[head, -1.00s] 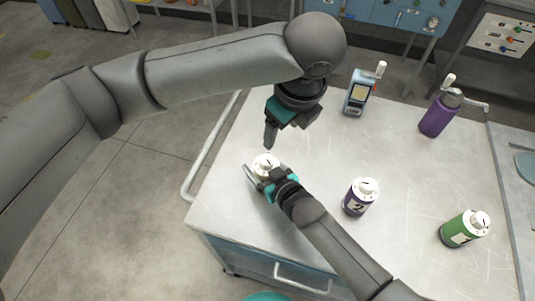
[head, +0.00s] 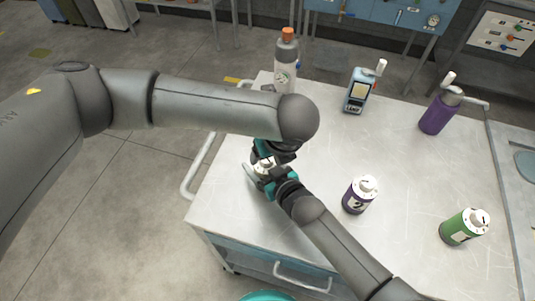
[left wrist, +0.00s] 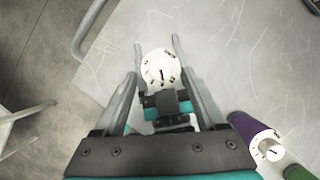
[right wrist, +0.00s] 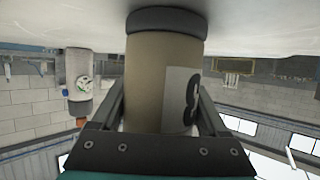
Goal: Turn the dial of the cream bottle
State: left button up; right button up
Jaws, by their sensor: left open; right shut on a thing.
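The cream bottle (right wrist: 150,75) stands on the table with a dark base band and a label with a dark figure. Its white dial (left wrist: 160,70), with a black pointer mark and ticks around it, is on top; it is partly hidden in the head view (head: 264,164). My right gripper (head: 262,178) is shut on the bottle's body from the near side. My left gripper (left wrist: 157,44) is open above the bottle, its fingers on either side of the dial. I cannot tell whether they touch it.
To the right stand a dark purple bottle (head: 356,198) with a white dial and a green bottle (head: 460,229). Behind are a blue-grey container (head: 358,96), a purple bottle with a lever (head: 436,118) and a grey bottle with an orange cap (head: 285,75). The table (head: 320,130) is clear between them.

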pick_arm(q)
jog(key=shift+x, duration=1.4)
grip_shut()
